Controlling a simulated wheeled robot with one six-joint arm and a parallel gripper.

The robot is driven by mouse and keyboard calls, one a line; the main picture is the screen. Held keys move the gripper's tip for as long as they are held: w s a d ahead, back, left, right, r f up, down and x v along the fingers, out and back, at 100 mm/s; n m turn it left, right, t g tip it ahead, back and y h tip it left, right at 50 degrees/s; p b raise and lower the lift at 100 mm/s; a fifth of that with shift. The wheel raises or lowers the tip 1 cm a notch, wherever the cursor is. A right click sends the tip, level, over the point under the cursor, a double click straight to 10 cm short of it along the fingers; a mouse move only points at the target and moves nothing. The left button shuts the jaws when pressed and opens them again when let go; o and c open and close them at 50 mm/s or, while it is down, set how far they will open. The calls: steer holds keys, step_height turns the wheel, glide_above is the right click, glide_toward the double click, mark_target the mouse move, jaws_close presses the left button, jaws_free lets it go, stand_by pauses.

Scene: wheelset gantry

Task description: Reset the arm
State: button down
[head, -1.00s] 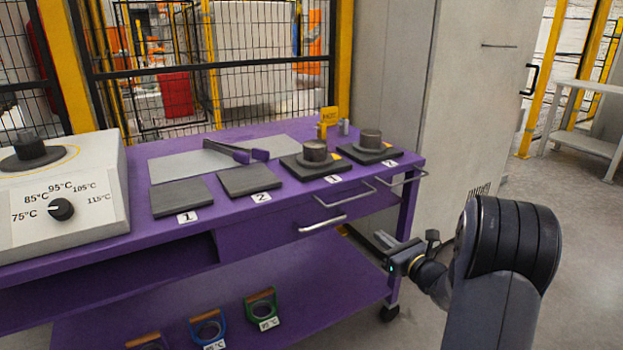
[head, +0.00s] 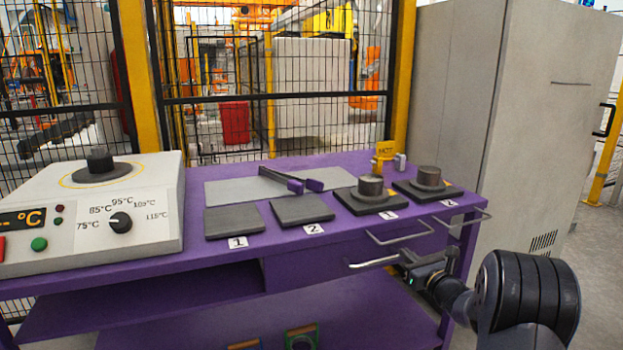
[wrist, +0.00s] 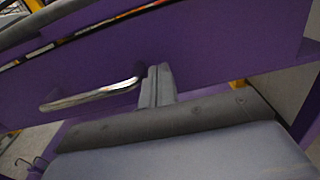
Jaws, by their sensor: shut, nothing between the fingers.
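My gripper (head: 412,281) is at the front right of the purple bench, close to the drawer handles. Its fingers are shut with nothing between them. In the wrist view the shut fingers (wrist: 157,85) point at the purple drawer front (wrist: 215,50). A silver drawer handle (wrist: 90,95) ends just left of the fingertips in that view; I cannot tell whether they touch. In the head view the lower handle (head: 373,262) lies just left of my gripper, and the upper handle (head: 400,237) is above it.
The purple bench (head: 240,250) carries a heater with a dial (head: 120,222), grey pads (head: 235,222), tongs (head: 291,181) and metal cylinders on black plates (head: 371,188). A tall grey cabinet (head: 500,130) stands behind on the right. Open floor lies at the far right.

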steer(key=shift+x, duration=0.85)
